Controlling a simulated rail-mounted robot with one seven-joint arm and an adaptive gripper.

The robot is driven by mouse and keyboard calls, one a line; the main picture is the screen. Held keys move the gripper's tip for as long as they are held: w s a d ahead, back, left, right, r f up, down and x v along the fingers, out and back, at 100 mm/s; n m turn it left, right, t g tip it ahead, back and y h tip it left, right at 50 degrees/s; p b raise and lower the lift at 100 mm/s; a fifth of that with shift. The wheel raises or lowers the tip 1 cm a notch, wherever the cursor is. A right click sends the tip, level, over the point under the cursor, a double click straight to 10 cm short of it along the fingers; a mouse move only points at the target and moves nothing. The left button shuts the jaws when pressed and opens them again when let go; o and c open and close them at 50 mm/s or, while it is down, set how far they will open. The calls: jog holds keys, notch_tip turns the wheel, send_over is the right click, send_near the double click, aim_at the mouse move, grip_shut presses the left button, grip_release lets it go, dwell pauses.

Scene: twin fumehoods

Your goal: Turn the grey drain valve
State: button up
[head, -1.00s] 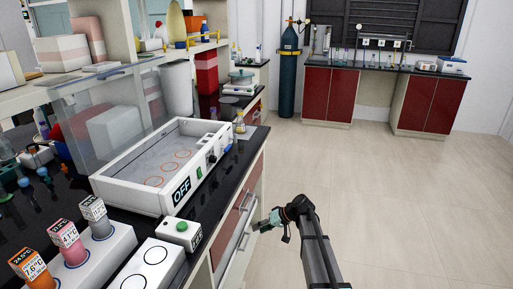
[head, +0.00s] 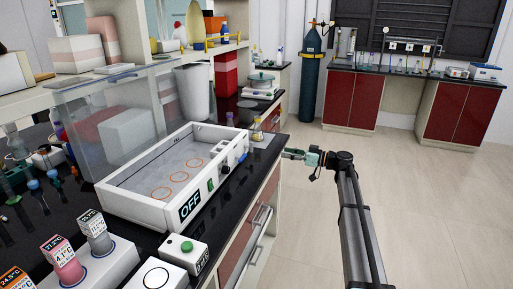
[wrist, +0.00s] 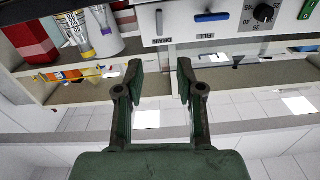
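The grey drain valve (wrist: 159,22) is a small upright handle on the white panel at the top of the wrist view, beside the label DRAIN. A blue handle (wrist: 212,17) marked FILL lies level to its right. The panel belongs to the white bath box (head: 140,209) on the black counter; the grey valve is too small to make out in the head view. My gripper (wrist: 160,78) is open and empty, with the valve beyond the gap between its fingers and apart from them. In the head view my gripper (head: 291,153) is just off the counter's right edge.
A black dial (wrist: 264,13) and a green switch (wrist: 310,12) are on the same panel. A small flask (head: 257,131) stands on the counter near the bath's far end. Drawer handles (head: 262,225) stick out below the counter. The floor to the right is clear.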

aim_at(249, 147)
jog(key=p+x, duration=0.2)
jog(key=x, duration=1.2)
jog(key=shift+w+a, duration=0.1)
jog(key=shift+a, duration=0.15)
grip_shut()
